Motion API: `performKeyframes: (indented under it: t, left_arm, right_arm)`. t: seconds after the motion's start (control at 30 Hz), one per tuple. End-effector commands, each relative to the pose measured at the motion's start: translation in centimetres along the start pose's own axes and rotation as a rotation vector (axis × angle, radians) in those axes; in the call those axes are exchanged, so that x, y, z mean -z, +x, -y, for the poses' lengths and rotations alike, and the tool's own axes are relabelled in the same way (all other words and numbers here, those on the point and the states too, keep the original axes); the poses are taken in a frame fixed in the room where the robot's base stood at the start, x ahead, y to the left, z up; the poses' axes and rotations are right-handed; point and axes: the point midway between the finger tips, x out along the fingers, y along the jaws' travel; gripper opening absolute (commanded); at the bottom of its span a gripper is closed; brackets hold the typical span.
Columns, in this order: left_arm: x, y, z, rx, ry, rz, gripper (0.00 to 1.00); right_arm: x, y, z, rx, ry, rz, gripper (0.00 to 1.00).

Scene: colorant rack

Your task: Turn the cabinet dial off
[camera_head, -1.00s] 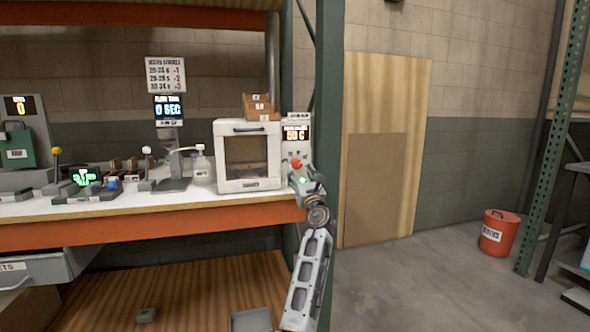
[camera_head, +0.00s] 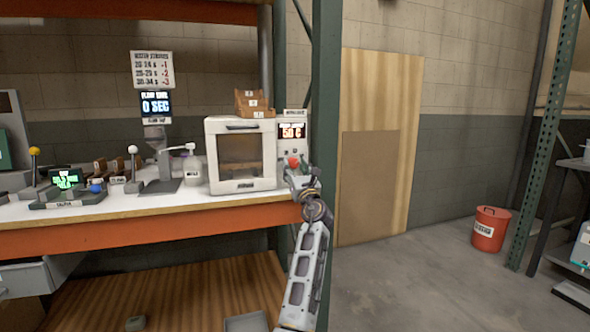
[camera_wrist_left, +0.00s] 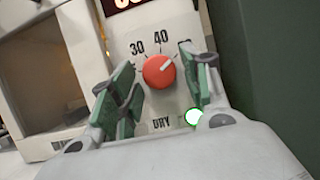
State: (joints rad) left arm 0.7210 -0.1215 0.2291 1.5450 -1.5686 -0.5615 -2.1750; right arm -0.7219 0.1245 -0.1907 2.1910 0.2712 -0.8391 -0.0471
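The white cabinet (camera_head: 241,156) stands at the right end of the workbench, with a control panel (camera_head: 293,130) on its right. The panel display reads 50 C. The red round dial (camera_head: 293,161) is low on the panel. In the left wrist view the dial (camera_wrist_left: 158,71) has its white pointer mark up and to the right, beside the 40 and toward a partly hidden label. My left gripper (camera_wrist_left: 157,75) is open, its green-padded fingers on either side of the dial; contact cannot be told. In the head view my left gripper (camera_head: 301,178) is at the panel. My right gripper is not in view.
A lit green light (camera_wrist_left: 193,117) and a DRY label sit below the dial. A green rack post (camera_head: 325,140) stands close on the right. Levers, a dispenser (camera_head: 160,165) and a bottle (camera_head: 193,165) stand left of the cabinet. A red bucket (camera_head: 490,229) is on the floor.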

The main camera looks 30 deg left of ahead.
Motion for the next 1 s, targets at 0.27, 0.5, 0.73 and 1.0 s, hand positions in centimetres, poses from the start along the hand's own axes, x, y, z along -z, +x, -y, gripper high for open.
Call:
performKeyframes:
  t: [0.27,0.5,0.73,1.0]
  left_arm:
    - [0.01,0.0,0.01,0.0,0.0,0.0,0.08]
    - [0.02,0.0,0.02,-0.003,-0.009,0.0,0.08]
    - [-0.01,-0.01,0.07,-0.02,-0.049,0.001,0.08]
    - [-0.03,0.0,0.16,-0.062,-0.149,0.002,0.08]
  right_arm:
    - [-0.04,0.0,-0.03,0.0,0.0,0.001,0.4]
    - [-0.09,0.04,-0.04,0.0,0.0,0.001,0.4]
    - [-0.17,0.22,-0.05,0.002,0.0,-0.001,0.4]
    - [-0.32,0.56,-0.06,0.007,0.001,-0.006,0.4]
